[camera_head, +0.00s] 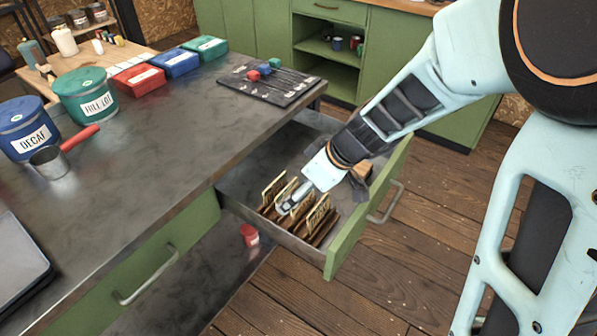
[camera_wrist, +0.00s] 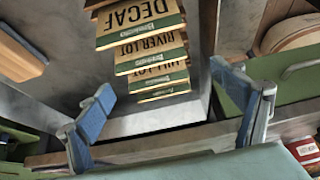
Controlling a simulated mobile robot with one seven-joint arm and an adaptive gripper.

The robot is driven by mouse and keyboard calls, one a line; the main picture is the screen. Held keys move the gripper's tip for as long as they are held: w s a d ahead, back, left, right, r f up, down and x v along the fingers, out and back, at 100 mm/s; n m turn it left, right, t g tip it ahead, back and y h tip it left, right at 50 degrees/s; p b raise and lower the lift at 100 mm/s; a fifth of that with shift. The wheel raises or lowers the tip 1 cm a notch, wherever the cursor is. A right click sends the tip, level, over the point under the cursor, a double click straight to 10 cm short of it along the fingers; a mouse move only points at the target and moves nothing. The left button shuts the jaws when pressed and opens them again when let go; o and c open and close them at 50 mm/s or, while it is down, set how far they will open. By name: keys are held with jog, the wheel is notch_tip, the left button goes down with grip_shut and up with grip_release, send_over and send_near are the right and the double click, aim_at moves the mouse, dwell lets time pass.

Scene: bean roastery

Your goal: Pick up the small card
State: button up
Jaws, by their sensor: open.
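Several cards stand in a row in slotted wooden holders inside an open drawer (camera_head: 250,185). In the wrist view they read DECAF (camera_wrist: 142,22), RIVER LOT (camera_wrist: 150,44) and HILL LOT (camera_wrist: 150,72), with a smaller-looking edge of another at the near end. Which one is the small card I cannot tell. In the head view a card (camera_head: 318,212) at the right of the row shows clearly. My gripper (camera_head: 288,206) is low over the row and hides part of it. In the wrist view its blue fingers (camera_wrist: 165,85) are spread, with nothing clearly held.
The drawer's green front (camera_head: 370,210) and metal walls surround the cards closely. A wooden block (camera_head: 361,171) lies in the drawer. The worktop (camera_head: 160,150) beside it holds DECAF (camera_head: 25,128) and HILL LOT (camera_head: 85,97) canisters and a tray (camera_head: 270,82). A red can (camera_head: 249,235) sits below.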

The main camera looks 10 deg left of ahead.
jog(key=shift+w+b+x, duration=0.15)
jog(key=shift+w+x, duration=0.1)
jog(key=shift+x, duration=1.25)
jog(key=shift+w+b+x, duration=0.15)
jog(key=shift+w+x, duration=0.1)
jog(key=shift+x, duration=1.2)
jog(key=shift+r, duration=0.1)
jog(key=c, duration=0.9)
